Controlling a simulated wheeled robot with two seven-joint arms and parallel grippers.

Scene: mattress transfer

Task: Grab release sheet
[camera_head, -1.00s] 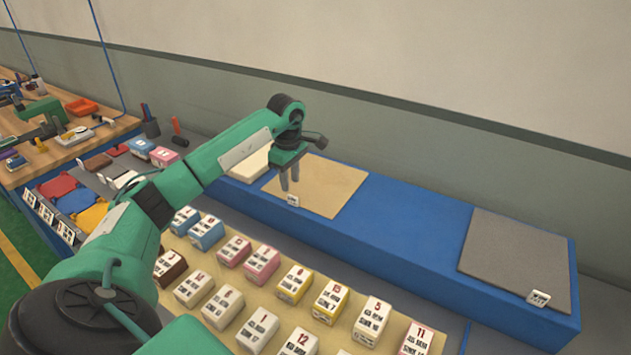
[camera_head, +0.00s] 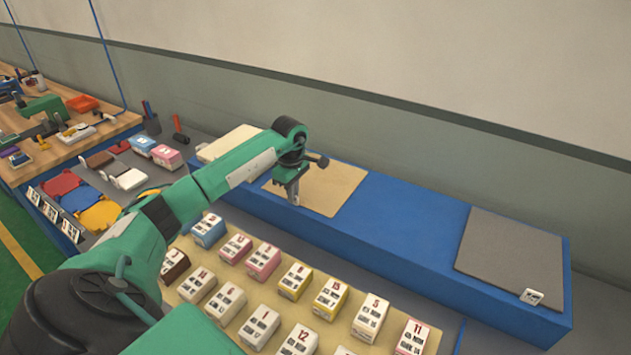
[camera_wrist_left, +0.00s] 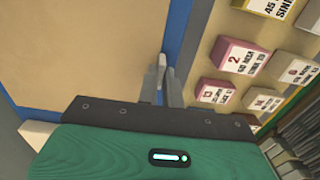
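A thin tan sheet (camera_head: 325,187), which I take for the release sheet, lies flat on the left part of a long blue platform (camera_head: 400,230). In the left wrist view the tan sheet (camera_wrist_left: 85,50) fills the upper left. My left gripper (camera_head: 294,198) points down at the sheet's front edge, where a small white tag is mostly hidden. In the wrist view its fingertips (camera_wrist_left: 164,72) look close together over the blue edge strip. A pale bit shows at the tips; I cannot tell if it is the tag or whether the fingers hold it. My right gripper is not in view.
A grey sheet (camera_head: 512,258) with a white tag (camera_head: 532,296) lies on the platform's right end. A cream block (camera_head: 230,142) is at its left end. Several labelled blocks stand on a tan board (camera_head: 240,285) in front. The blue platform between the sheets is clear.

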